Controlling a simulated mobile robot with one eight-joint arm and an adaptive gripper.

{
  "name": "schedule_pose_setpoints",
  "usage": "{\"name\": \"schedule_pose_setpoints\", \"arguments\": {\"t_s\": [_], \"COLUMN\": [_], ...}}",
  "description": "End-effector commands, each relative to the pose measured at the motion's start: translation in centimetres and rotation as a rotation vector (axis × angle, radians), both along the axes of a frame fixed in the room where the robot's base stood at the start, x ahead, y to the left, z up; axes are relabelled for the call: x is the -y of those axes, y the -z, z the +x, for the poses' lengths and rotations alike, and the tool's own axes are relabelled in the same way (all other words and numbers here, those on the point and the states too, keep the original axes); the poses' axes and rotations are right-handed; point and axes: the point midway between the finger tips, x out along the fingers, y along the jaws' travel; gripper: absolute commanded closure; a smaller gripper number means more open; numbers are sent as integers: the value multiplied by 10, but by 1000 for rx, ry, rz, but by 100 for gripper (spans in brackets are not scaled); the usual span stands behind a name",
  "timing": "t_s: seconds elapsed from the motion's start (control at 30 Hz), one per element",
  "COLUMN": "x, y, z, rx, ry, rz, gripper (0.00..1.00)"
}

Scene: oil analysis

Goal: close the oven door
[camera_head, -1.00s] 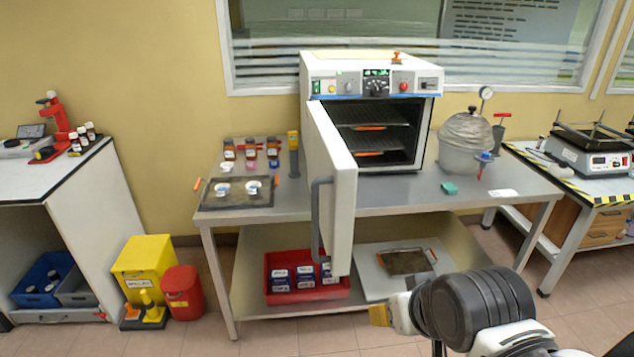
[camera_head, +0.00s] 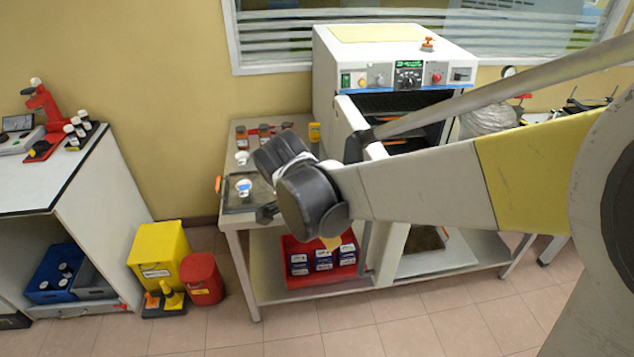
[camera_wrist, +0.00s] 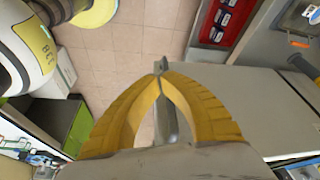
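The white oven (camera_head: 455,50) stands on the bench. Its door (camera_head: 392,250) is open and swung toward me, and my arm hides much of it. The lower part of the grey door handle (camera_head: 366,250) shows below my arm. My gripper (camera_head: 330,241) is mostly hidden behind my wrist, with a yellow tip showing left of the handle. In the wrist view the yellow fingers (camera_wrist: 160,72) meet at their tips. A grey bar, seemingly the handle (camera_wrist: 166,110), shows between and beyond them. I see no clear grip on it. The pale door panel (camera_wrist: 220,110) lies to the right.
A red crate of boxes (camera_head: 290,278) sits on the bench's lower shelf. A dark tray with cups (camera_head: 237,205) is on the bench at left. A yellow bin (camera_head: 160,250) and a red bin (camera_head: 203,280) stand on the floor. Floor in front is clear.

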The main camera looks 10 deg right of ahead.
Motion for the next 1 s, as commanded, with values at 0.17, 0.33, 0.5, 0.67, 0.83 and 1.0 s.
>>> {"name": "schedule_pose_setpoints", "arguments": {"t_s": [0.17,0.33,0.5,0.67,0.83,1.0], "x": [-6,2,16,28,51,65], "y": [4,26,61,92,96,95], "z": [4,6,9,12,17,21], "rx": [11,11,11,11,11,11], "ry": [83,87,87,87,88,86], "rz": [-24,-23,-22,-22,-22,-22], "gripper": [100,100,100,100,100,100]}}
